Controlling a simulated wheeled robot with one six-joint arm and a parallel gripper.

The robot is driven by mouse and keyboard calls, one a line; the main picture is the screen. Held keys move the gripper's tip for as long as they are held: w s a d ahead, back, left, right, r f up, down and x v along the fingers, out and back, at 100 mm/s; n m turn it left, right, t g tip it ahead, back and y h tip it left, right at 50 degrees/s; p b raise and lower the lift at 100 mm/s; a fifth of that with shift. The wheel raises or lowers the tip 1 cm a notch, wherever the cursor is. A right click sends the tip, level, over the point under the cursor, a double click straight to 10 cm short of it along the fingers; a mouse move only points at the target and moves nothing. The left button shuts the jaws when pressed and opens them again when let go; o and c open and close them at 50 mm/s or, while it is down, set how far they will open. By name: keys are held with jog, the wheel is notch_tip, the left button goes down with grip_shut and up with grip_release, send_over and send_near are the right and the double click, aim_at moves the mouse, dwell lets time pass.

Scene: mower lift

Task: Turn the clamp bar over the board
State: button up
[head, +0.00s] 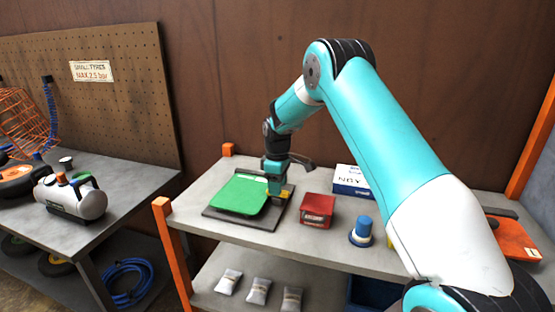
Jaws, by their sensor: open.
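My gripper (277,190) points down at the board's right edge, low over the plate. Its jaws are open, though the fingertips are small and partly hidden. A small yellow piece (284,195) shows right beside the jaws; it may be part of the clamp bar. I cannot make out the rest of the clamp bar, or whether my jaws touch it.
Orange posts (172,255) edge the shelf. Small bags (258,291) lie on the lower shelf. A workbench with a compressor (75,198) stands at left.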

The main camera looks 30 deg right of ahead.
notch_tip(320, 180, up, 16)
jog(key=b, duration=0.2)
jog(key=shift+f, duration=0.1)
dwell(0.3)
jog(key=s+a+r+y, duration=0.2)
jog(key=s+a+r, duration=0.1)
jog(key=s+a, duration=1.4)
jog(key=s+a+f, duration=0.1)
jog(key=s+a, duration=0.2)
jog(key=s, duration=0.3)
jog(key=s+a+f+y, duration=0.1)
jog(key=s+a, duration=0.2)
jog(key=s, duration=0.4)
jog(key=s+a+f+y, duration=0.1)
jog(key=s+a+f, duration=0.1)
jog(key=s, duration=0.4)
jog(key=shift+s+a+m, duration=0.15)
jog(key=shift+a+m, duration=0.25)
jog(key=shift+a, duration=0.35)
jog(key=shift+r, duration=0.1)
